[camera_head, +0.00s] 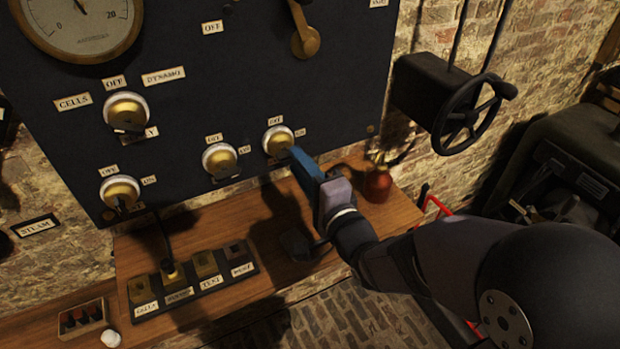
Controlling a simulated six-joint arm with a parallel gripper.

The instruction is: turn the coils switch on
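Several round brass switches with white rims sit on the dark panel (265,70), with small OFF and ON plates. The right one (279,141) is at the panel's lower edge. My gripper (299,158) is at its lower right, its blue finger close to or touching it; I cannot tell which. The name plate under this switch is mostly hidden by my gripper, so I cannot read whether it says coils. A middle switch (219,159) and a lower left switch (120,191) have name plates too small or dark to read. The gripper's opening is hidden.
A cells and dynamo switch (126,111) and a gauge (82,20) are at the panel's left. A wooden shelf (395,214) below carries a labelled socket block (205,283) and a red jar (377,184). A black handwheel (468,118) stands out at right.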

